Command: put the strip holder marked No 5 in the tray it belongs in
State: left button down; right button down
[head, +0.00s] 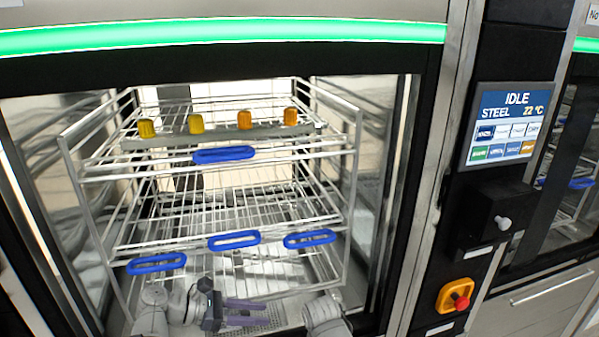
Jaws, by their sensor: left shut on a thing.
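My left gripper (266,313) is low at the front of the open washer chamber, its two purple-grey fingers pointing right. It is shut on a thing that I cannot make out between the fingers. A long grey bar (222,136) lies across the upper rack level, with two yellow and two orange pieces standing on it. I cannot read a No 5 mark anywhere, so I cannot tell which thing is the strip holder. My right arm comes in at the bottom centre; its gripper does not show.
The wire rack (205,222) has several levels and blue handles, one on the upper level (224,155) and three on the lower (234,241). The washer's control screen (510,122) reads IDLE. A red stop button (461,301) is at right. The rack's middle level looks mostly bare.

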pick_arm(q)
notch_tip(320, 180, up, 8)
jog(key=p, duration=0.5)
jog(key=shift+f+p, duration=0.2)
jog(key=shift+p, duration=0.2)
jog(key=shift+f, duration=0.15)
